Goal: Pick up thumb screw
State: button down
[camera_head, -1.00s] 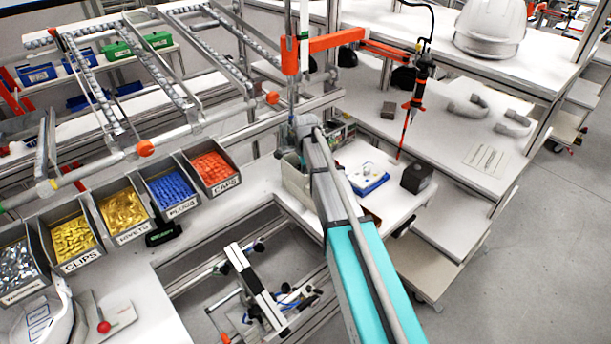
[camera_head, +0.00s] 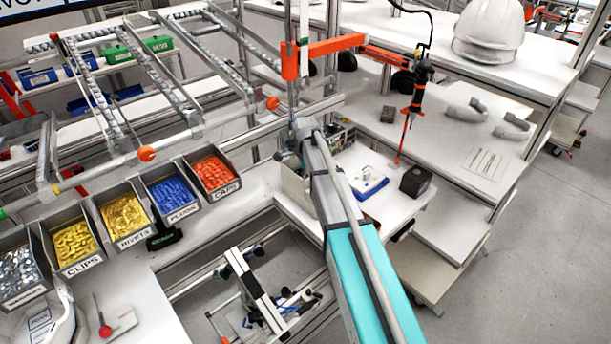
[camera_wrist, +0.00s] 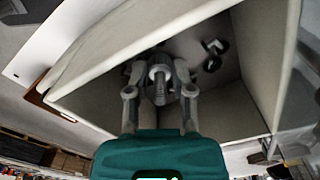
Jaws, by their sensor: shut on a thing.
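In the wrist view my gripper (camera_wrist: 160,80) reaches down into a light-walled bin (camera_wrist: 225,95). Its two grey fingers are closed around a small grey, round-ended piece (camera_wrist: 160,73), which looks like a thumb screw. The fingers hide much of it. Further dark-knobbed small parts (camera_wrist: 213,52) lie on the bin floor to the right, apart from the fingers. In the head view the bin (camera_head: 294,182) stands on the workbench beside my arm, and my arm hides the fingertips and the held piece.
Bin walls rise close around my gripper. In the head view a blue-and-white box (camera_head: 370,184) and a black block (camera_head: 416,180) stand right of my arm. An orange jointed arm with a hanging tool (camera_head: 408,120) is behind. Parts bins, including red caps (camera_head: 212,172), line the left.

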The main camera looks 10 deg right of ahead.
jog(key=shift+r+p, duration=0.7)
jog(key=shift+r, duration=0.25)
jog(key=s+r+p, duration=1)
jog(key=s, duration=0.4)
